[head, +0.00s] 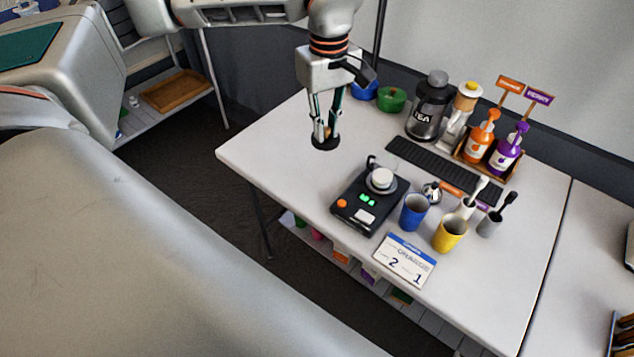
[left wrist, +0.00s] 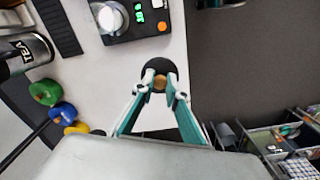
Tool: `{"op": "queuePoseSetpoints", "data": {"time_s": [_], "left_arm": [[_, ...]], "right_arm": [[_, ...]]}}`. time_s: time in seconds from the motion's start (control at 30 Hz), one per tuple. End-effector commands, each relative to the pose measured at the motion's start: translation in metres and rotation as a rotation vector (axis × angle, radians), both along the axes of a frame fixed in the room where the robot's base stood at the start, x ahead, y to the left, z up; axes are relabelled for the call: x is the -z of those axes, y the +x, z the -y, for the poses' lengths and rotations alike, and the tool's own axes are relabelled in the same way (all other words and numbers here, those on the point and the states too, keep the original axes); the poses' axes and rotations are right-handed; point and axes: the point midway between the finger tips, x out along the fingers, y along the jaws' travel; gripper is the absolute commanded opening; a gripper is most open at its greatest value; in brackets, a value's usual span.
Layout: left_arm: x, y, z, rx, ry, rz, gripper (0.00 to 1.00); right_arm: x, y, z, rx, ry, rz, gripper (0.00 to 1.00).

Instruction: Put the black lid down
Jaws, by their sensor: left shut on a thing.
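My left gripper (head: 325,130) points straight down and is shut on the black lid. The black lid (head: 325,145) is a small dark disc with a tan knob between the fingertips. In the left wrist view the lid (left wrist: 159,67) shows beyond the fingertips of the left gripper (left wrist: 159,88), with the round tan knob pinched between them. The lid is over the left part of the white table (head: 270,150). I cannot tell whether it touches the tabletop. My right gripper is in neither view.
Right of the lid stands a black scale (head: 370,200) with a white-topped vessel on it. A blue cup (head: 414,212), a yellow cup (head: 449,234) and a TEA canister (head: 430,106) stand further right. Green and blue bowls (head: 391,99) are behind. The table's left part is clear.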

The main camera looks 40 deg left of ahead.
Motion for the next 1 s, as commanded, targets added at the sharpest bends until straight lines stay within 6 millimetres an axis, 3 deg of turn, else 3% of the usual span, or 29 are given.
{"op": "queuePoseSetpoints", "data": {"time_s": [0.2, 0.37, 0.8, 1.0], "left_arm": [[-0.006, 0.007, -0.016, -0.321, -0.005, 0.0, 0.0], [0.001, 0.007, -0.018, -0.393, -0.004, -0.004, 0.0], [0.104, 0.006, -0.018, -0.392, -0.004, -0.008, 0.0], [0.14, 0.006, -0.018, -0.391, -0.004, -0.005, 0.0]], "right_arm": [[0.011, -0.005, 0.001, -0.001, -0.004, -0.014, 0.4], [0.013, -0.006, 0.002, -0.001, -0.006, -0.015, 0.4], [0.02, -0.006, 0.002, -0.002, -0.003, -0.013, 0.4], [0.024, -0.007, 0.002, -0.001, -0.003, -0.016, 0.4]]}}
